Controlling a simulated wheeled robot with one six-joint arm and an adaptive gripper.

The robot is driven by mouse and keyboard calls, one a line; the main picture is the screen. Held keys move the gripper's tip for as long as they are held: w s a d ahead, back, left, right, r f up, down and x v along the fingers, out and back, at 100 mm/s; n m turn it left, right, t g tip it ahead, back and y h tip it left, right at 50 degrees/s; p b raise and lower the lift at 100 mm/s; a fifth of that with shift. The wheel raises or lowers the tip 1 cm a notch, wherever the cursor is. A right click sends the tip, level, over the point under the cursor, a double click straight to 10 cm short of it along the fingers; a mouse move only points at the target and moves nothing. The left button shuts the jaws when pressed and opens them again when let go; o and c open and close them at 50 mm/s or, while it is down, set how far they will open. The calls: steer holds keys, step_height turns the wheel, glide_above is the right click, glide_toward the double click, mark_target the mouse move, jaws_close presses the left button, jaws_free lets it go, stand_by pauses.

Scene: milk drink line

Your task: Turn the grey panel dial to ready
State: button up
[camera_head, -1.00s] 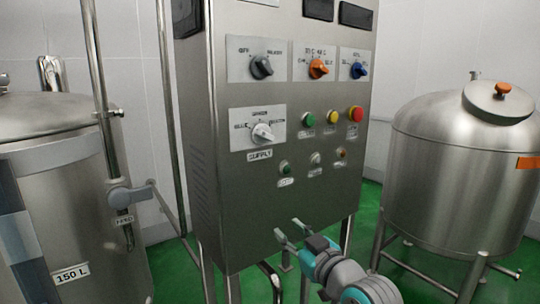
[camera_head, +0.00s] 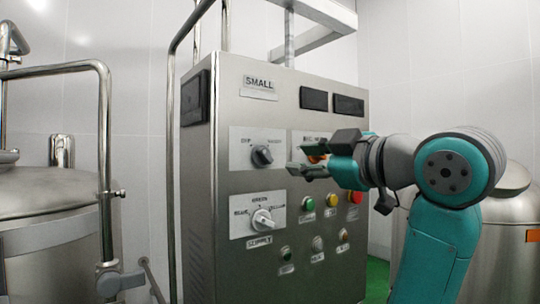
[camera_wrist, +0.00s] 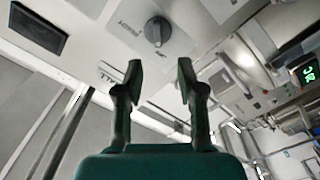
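The grey dial (camera_head: 262,156) is a dark round knob on a pale plate at the upper left of the steel panel. Small lettering lies either side above it. The way its pointer faces is hard to read. It also shows in the wrist view (camera_wrist: 157,31), beyond my fingertips at the top. My gripper (camera_head: 318,154) is to the right of the dial in the head view, in front of the orange dial (camera_head: 317,159), which it mostly hides. In the wrist view my gripper (camera_wrist: 160,72) has its fingers spread with nothing between them. It is apart from the grey dial.
A white dial (camera_head: 262,219) sits below the grey one. Green (camera_head: 308,203), yellow (camera_head: 330,200) and red (camera_head: 355,196) buttons lie below my gripper. My arm covers the panel's right side. Steel pipes (camera_head: 104,150) and a tank (camera_head: 50,230) stand at left.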

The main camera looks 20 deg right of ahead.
mark_target(266, 154)
steer(key=x, duration=1)
steer(key=shift+w+a+r, duration=0.15)
steer(key=shift+w+r, duration=0.05)
steer(key=shift+r, duration=0.15)
steer(key=shift+c, duration=0.2)
jaws_close()
